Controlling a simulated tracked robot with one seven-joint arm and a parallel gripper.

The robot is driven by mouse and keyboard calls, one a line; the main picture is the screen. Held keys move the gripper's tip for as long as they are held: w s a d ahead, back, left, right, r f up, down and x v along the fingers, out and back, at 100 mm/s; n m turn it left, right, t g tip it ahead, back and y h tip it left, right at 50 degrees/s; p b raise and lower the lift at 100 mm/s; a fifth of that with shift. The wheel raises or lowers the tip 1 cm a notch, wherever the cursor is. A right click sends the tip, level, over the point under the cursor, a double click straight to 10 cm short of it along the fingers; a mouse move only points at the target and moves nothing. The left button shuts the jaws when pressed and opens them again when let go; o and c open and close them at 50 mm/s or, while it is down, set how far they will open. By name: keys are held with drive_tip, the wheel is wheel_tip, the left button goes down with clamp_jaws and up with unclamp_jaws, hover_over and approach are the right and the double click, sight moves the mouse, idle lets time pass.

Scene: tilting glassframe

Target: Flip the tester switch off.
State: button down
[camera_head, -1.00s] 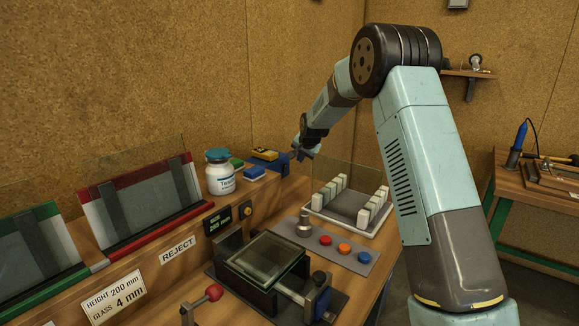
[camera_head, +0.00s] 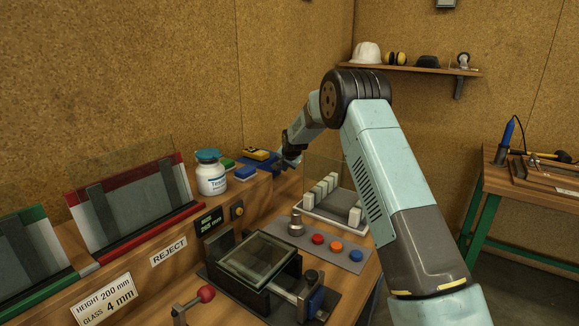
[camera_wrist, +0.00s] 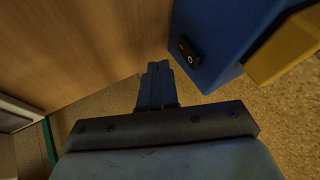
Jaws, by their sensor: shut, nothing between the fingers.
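The tester is a blue box with a yellow part (camera_head: 255,154) on the shelf behind the bench, at the far end. In the wrist view its blue body (camera_wrist: 225,30) fills the upper right, with a yellow block beside it. A small black rocker switch (camera_wrist: 188,51) with white marks sits on its blue face; I cannot tell which side is pressed. My gripper (camera_wrist: 157,68) is shut and empty, its fingertips left of and slightly below the switch, seemingly apart from it. In the head view my gripper (camera_head: 289,163) is at the tester's right end, partly hidden.
A white jar with a blue lid (camera_head: 210,173) and small green and blue blocks stand left of the tester. A white tray of pale blocks (camera_head: 310,212), a panel of coloured buttons (camera_head: 337,247) and a glass-holding fixture (camera_head: 258,265) lie on the bench below.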

drive_tip(key=shift+w+a+r, duration=0.2)
drive_tip(key=shift+w+a, duration=0.5)
drive_tip(key=shift+a, duration=0.25)
drive_tip(key=shift+a, duration=0.45)
drive_tip(key=shift+w+d, duration=0.15)
drive_tip(key=shift+d, duration=0.25)
drive_tip(key=shift+r, duration=0.2)
drive_tip(key=shift+r, duration=0.6)
